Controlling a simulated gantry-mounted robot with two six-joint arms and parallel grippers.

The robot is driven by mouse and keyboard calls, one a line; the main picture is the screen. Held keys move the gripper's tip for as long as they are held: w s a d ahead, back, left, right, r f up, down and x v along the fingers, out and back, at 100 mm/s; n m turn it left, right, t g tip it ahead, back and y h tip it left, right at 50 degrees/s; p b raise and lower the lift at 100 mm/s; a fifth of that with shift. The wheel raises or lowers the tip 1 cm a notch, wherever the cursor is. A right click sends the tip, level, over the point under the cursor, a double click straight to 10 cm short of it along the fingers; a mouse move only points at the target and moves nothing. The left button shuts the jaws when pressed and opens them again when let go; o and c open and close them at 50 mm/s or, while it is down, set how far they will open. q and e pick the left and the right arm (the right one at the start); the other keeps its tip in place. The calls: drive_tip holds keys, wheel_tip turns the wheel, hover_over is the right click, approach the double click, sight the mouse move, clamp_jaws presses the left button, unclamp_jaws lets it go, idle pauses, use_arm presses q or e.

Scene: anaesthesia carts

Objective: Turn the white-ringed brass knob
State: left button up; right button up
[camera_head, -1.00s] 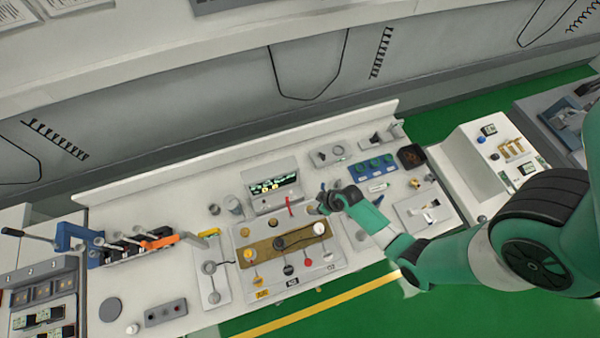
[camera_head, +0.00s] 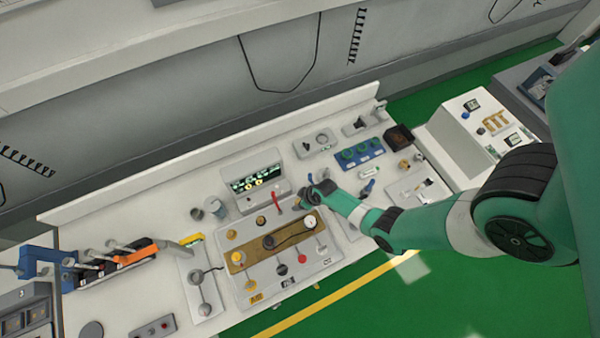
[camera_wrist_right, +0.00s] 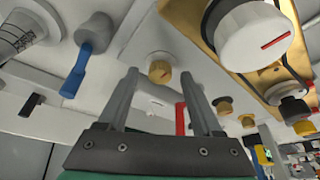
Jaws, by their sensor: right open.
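My right gripper (camera_head: 304,201) is over the back right edge of the grey knob panel (camera_head: 252,290). In the right wrist view its two fingers (camera_wrist_right: 160,76) are apart with nothing between them. A brass knob with a pale upper part (camera_wrist_right: 160,70) appears between the fingertips, just beyond them; it looks like the white-ringed one. I see no contact with it. In the head view my gripper hides that spot. My left gripper is out of view.
A large white knob with a red mark (camera_wrist_right: 256,33) on a brass plate is close at the right. A red lever (camera_wrist_right: 181,118) stands near the right finger, a blue-handled lever (camera_wrist_right: 76,72) to the left. A display box (camera_head: 256,182) stands behind the panel.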

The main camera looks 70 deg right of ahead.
clamp_jaws()
idle(0.3)
drive_tip(key=shift+m, duration=0.3)
drive_tip(key=m+h, duration=0.1)
drive_tip(key=m, duration=0.1)
drive_tip(key=shift+w+a+m, duration=0.1)
drive_tip(key=shift+a+m, duration=0.05)
drive_tip(key=shift+m, duration=0.15)
drive_tip(key=m, duration=0.2)
drive_tip(key=m+g+h+b, duration=0.1)
drive_tip(key=m, duration=0.1)
drive_tip(key=shift+w+h, duration=0.15)
drive_tip(key=shift+h, duration=0.15)
drive_tip(key=shift+a+m+g+h, duration=0.1)
drive_tip(key=shift+m+g+h, duration=0.4)
drive_tip(key=shift+m, duration=1.2)
drive_tip(key=shift+g+y, duration=0.3)
